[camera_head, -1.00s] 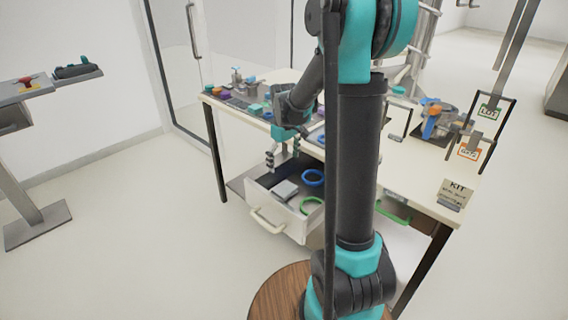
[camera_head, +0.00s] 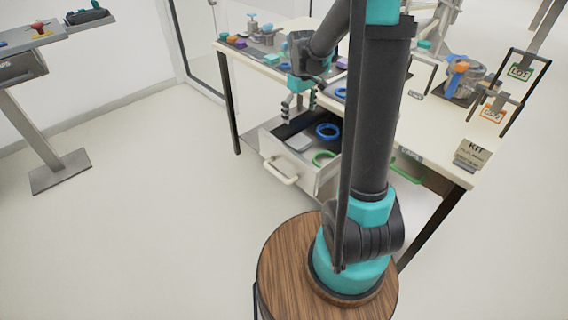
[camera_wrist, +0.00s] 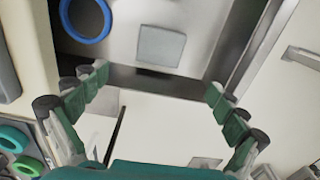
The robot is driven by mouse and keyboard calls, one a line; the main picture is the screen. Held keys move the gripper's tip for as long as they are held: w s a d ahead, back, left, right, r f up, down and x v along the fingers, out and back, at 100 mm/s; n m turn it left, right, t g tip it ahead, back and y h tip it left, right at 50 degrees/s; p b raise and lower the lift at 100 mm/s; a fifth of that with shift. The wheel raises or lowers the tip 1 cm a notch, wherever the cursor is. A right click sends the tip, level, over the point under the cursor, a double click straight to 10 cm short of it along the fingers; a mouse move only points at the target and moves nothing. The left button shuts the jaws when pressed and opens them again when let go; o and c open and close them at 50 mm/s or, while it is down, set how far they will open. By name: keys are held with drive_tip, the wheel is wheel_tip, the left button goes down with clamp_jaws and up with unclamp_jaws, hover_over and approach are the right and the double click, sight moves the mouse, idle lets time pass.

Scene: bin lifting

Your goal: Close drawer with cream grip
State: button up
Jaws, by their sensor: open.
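The drawer with the cream grip stands pulled out from under the table; its front panel (camera_head: 291,165) faces the lower left. The cream grip (camera_head: 281,171) is a bar on that panel. The drawer holds a blue ring (camera_head: 327,131), a green ring (camera_head: 324,158) and a grey block (camera_head: 298,142).
The white table (camera_head: 440,160) carries several small parts, a device with a blue and orange top (camera_head: 457,78) and a KIT sign (camera_head: 472,153). A green grip (camera_head: 408,172) shows under the table to the right. The floor in front of the drawer is clear.

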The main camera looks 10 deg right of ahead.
drive_tip(key=shift+a, duration=0.1)
drive_tip(key=shift+c, duration=1.1)
drive_tip(key=s+a+n, duration=0.1)
drive_tip(key=a+n, duration=0.1)
drive_tip(key=a, duration=0.1)
drive_tip(key=s+a+n+h, duration=0.1)
drive_tip(key=a+n, duration=0.2)
drive_tip(key=a, duration=0.1)
drive_tip(key=s+a+n+h, duration=0.1)
drive_tip(key=s+a+n, duration=0.1)
drive_tip(key=a+n, duration=0.1)
drive_tip(key=shift+a+t, duration=0.3)
drive_tip(key=shift+a, duration=0.3)
drive_tip(key=c, duration=1.2)
drive_tip(key=s+a+n, duration=0.2)
drive_tip(key=a+n, duration=0.1)
drive_tip(key=s+a+n+t+h, duration=0.1)
drive_tip(key=a+n, duration=0.2)
drive_tip(key=s+a+n, duration=0.2)
drive_tip(key=a+n, duration=0.1)
drive_tip(key=shift+s+a+r+t, duration=0.25)
drive_tip(key=shift+s+r+t, duration=0.05)
drive_tip(key=shift+r+t, duration=0.1)
clamp_jaws()
drive_tip(key=w+d+f+n, duration=0.1)
drive_tip(key=w+d+f, duration=0.3)
drive_tip(key=f, duration=0.5)
drive_tip(key=shift+d+h, duration=0.3)
drive_tip(key=shift+d, duration=0.4)
